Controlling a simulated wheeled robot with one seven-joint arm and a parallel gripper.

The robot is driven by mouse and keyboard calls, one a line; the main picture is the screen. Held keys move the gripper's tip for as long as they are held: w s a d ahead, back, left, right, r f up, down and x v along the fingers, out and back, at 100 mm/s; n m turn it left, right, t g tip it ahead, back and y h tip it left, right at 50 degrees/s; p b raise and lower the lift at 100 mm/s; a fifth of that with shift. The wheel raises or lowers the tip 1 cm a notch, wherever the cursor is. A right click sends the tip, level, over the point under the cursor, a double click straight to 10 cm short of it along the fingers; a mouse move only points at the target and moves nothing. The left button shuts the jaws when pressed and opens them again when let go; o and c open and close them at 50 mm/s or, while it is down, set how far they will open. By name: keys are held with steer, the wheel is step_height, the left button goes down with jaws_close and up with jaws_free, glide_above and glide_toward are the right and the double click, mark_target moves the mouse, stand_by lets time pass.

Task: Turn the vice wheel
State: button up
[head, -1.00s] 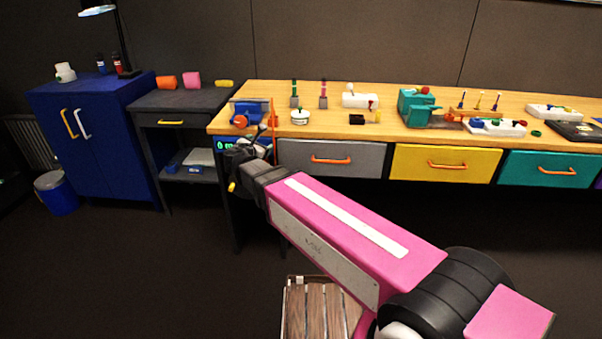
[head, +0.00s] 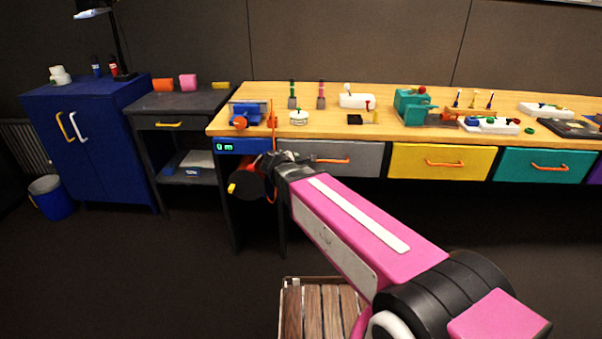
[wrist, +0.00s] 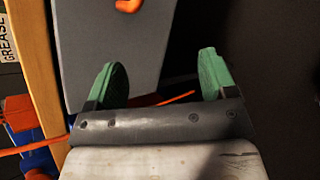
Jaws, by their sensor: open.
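The blue vice (head: 247,108) stands at the left end of the wooden bench, with an orange wheel (head: 239,122) on its front. In the wrist view, blue and orange-red parts (wrist: 18,112) show at the left edge, partly cut off, and look like the vice. My gripper (wrist: 160,78) is open and empty, its two green finger pads wide apart, in front of the grey drawer front. In the head view my wrist is below the bench edge, to the right of and lower than the wheel. My fingertips cannot be made out there.
A grey drawer (head: 365,158) with an orange handle is close to my wrist. Left of the bench are a dark side table (head: 150,104) and a blue cabinet (head: 100,150). A thin orange line (head: 272,135) rises beside the vice. The floor at front left is clear.

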steer(key=shift+s+d+f+m+g, duration=0.25)
steer(key=shift+d+f+m, duration=0.1)
steer(key=shift+d, duration=0.15)
steer(key=shift+s+d+f+m+g, duration=0.1)
steer(key=shift+d+f+m+g, duration=0.15)
steer(key=shift+d+f+m, duration=0.15)
steer(key=shift+r, duration=0.1)
steer(key=n+t+y, duration=0.5)
steer(key=n+t, duration=0.4)
steer(key=n, duration=0.7)
glide_toward(240, 122)
steer(key=w, duration=1)
steer(key=shift+w+d+f, duration=0.2)
steer(key=shift+w, duration=0.2)
steer(key=shift+m, duration=0.25)
steer(key=c, duration=0.9)
